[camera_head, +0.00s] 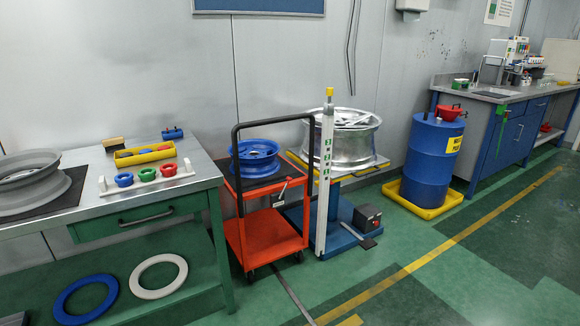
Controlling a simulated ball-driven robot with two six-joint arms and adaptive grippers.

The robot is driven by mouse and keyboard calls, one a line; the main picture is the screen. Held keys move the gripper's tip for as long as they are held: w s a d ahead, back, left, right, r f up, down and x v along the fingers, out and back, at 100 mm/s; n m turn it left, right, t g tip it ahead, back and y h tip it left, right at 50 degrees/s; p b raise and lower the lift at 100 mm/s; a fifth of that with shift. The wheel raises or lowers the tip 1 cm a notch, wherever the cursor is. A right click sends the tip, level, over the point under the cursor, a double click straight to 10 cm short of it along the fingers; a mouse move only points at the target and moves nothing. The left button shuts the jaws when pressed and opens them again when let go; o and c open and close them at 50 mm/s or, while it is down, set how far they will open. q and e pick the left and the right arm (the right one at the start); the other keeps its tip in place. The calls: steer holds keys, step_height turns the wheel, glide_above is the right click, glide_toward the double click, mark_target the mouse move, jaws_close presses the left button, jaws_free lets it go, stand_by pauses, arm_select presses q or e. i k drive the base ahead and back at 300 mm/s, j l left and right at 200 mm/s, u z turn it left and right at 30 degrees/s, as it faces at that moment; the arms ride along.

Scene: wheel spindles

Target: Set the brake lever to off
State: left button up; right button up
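What looks like the brake lever (284,188) is a small dark handle on a pale plate, at the front right of the orange cart (262,232). The lever slants upward to the right. Its markings are too small to read, so I cannot tell its setting. The cart stands on small casters on the green floor, with a black push handle above it and a blue wheel rim (257,151) on its top shelf. Neither of my grippers is in view.
A workbench (208,177) with coloured rings stands left of the cart. A white post (326,190) with a yellow cap stands close on its right, before a stand (352,218) bearing a silver wheel. A blue drum (428,165) is further right. Floor in front is mostly free.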

mark_target(289, 179)
steer(key=i+u, duration=0.3)
steer(key=i, duration=0.3)
steer(key=i+u, duration=0.25)
steer(key=i, duration=0.3)
steer(key=i+l+u, duration=0.3)
steer(key=i, duration=0.25)
